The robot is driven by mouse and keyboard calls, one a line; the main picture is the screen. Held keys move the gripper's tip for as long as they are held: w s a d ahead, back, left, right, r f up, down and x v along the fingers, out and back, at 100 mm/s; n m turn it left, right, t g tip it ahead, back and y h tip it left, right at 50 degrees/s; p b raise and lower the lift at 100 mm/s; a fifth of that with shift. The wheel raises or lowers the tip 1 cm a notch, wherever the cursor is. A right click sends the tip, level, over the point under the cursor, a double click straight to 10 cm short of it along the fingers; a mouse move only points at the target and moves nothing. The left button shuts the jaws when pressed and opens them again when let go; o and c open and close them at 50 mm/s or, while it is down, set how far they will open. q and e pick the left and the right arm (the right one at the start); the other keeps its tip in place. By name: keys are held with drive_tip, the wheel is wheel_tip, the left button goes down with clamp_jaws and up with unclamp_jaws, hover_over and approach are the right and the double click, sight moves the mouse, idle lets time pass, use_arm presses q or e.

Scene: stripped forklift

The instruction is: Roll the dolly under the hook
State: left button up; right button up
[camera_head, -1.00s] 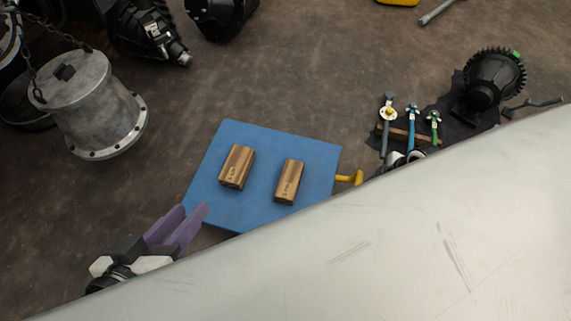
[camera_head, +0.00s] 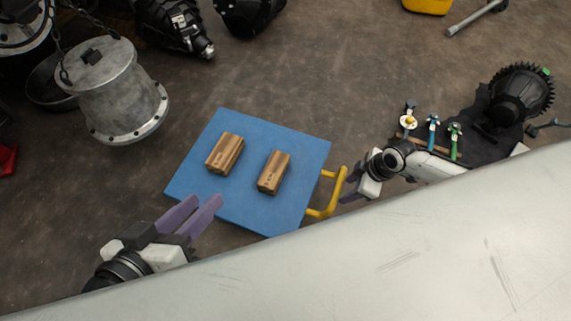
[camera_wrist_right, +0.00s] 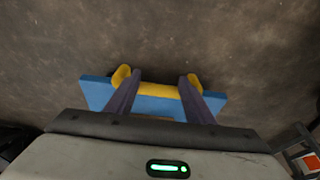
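The dolly is a flat blue platform (camera_head: 255,205) with a yellow handle (camera_head: 334,200) on its right side. Two brass-coloured blocks (camera_head: 225,153) (camera_head: 274,172) lie on it. My right gripper (camera_head: 348,186) is at the handle. In the right wrist view its fingers (camera_wrist_right: 160,88) are wide apart, with the yellow handle (camera_wrist_right: 160,89) across the space between them. My left gripper (camera_head: 205,203) is open and empty, its fingers over the dolly's near left edge. I cannot make out the hook; chains (camera_head: 58,40) hang at the upper left by a grey metal housing (camera_head: 120,95).
Dark machine parts (camera_head: 175,25) lie at the top. Tools (camera_head: 432,130) and a black gear unit (camera_head: 520,95) are on the right. A pale panel (camera_head: 400,260) covers the bottom right. Bare floor lies beyond the dolly.

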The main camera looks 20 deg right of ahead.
drive_tip(key=w+a, duration=0.7)
drive_tip(key=a, duration=0.2)
drive_tip(key=w+a, duration=0.4)
drive_tip(key=shift+w+a+r, duration=0.2)
drive_tip(key=shift+w, duration=0.1)
drive_tip(key=s+d+p, duration=0.4)
drive_tip(key=s+d, duration=0.2)
drive_tip(key=d, duration=0.1)
use_arm(q)
drive_tip(key=s+a+f+n+y+p, duration=0.1)
drive_tip(key=s+a+y+p, duration=0.1)
drive_tip(key=a+p, duration=0.4)
drive_tip(key=shift+a+y+p, duration=0.35)
drive_tip(key=shift+y+p, duration=0.45)
drive_tip(key=shift+p, duration=0.35)
use_arm(e)
wheel_tip(320, 180, up, 9)
drive_tip(key=shift+w+a, duration=0.15)
drive_tip(key=shift+a, duration=0.05)
use_arm(q)
drive_tip(key=shift+s, duration=0.1)
